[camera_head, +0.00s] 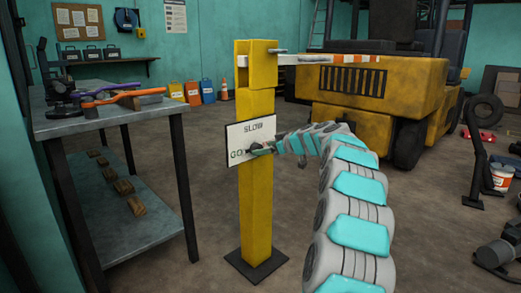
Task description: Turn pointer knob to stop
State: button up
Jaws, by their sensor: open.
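A white plate (236,135) with the words SLOW and GO is fixed to a yellow post (257,205). My arm reaches in from the lower right, and my gripper (261,149) is at the plate's front, just right of the word GO. The gripper is small in the view and its fingers are dark; it is open. A dark shape at the fingertips may be the pointer knob. The gripper and arm cover this part of the plate, so I cannot tell the knob's angle or whether the fingers touch it.
A white barrier arm (300,60) with orange marks extends right from the post's top. A workbench (95,122) with tools stands at left, with wooden blocks on its lower shelf. A yellow forklift (395,95) is behind at right. The floor around the post's base is clear.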

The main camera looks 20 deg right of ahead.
aim_at(260, 148)
jog(key=shift+x, duration=1.6)
jog(key=shift+c, duration=0.3)
jog(key=c, duration=1.3)
